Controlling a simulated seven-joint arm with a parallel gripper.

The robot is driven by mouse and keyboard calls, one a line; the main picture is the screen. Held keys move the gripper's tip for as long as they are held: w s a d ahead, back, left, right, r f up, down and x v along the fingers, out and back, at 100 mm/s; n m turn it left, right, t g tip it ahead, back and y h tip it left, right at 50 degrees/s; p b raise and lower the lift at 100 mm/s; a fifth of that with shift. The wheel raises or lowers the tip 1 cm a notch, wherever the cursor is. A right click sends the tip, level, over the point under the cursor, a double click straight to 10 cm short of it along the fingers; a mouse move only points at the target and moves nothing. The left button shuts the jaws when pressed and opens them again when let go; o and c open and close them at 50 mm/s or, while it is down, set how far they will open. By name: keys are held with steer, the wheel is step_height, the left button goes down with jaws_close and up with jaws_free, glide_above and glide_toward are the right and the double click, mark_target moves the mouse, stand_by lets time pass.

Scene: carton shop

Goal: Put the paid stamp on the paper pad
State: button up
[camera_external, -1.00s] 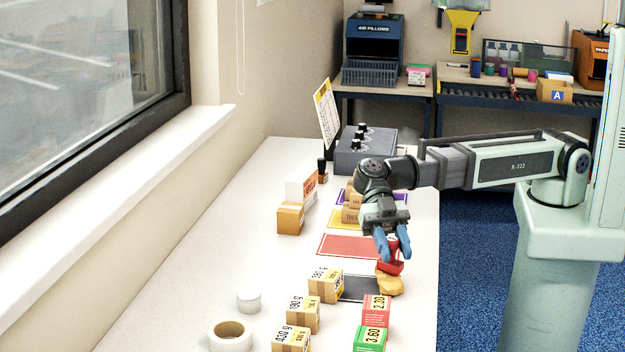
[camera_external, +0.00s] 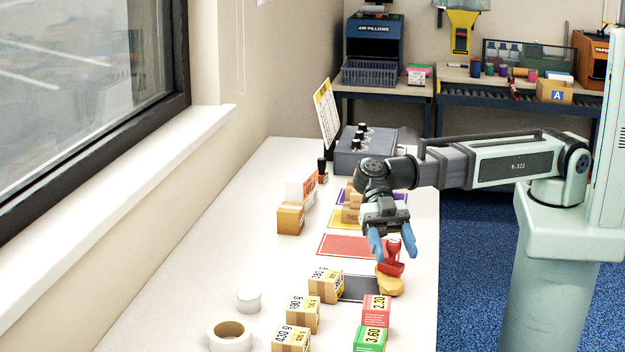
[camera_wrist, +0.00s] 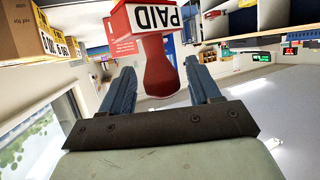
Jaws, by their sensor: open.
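The red paid stamp (camera_external: 392,267) rests on a yellow-tan, rounded pad (camera_external: 390,286), which looks like the paper pad, near the table's right edge. The stamp's handle points up and seems to lean a little. In the wrist view the stamp (camera_wrist: 152,18) shows its white PAID label, with the red handle between my fingers. My gripper (camera_external: 392,250) is open, its blue fingers apart on either side of the handle. The wrist view shows gaps between the handle and both fingers (camera_wrist: 158,88). The pad is not clearly visible in the wrist view.
A dark mat (camera_external: 358,288) lies left of the pad. A red mat (camera_external: 346,245) lies behind. A tape roll (camera_external: 230,336) is at front left; the table's left side is mostly clear.

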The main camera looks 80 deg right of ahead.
steer(key=v, duration=1.2)
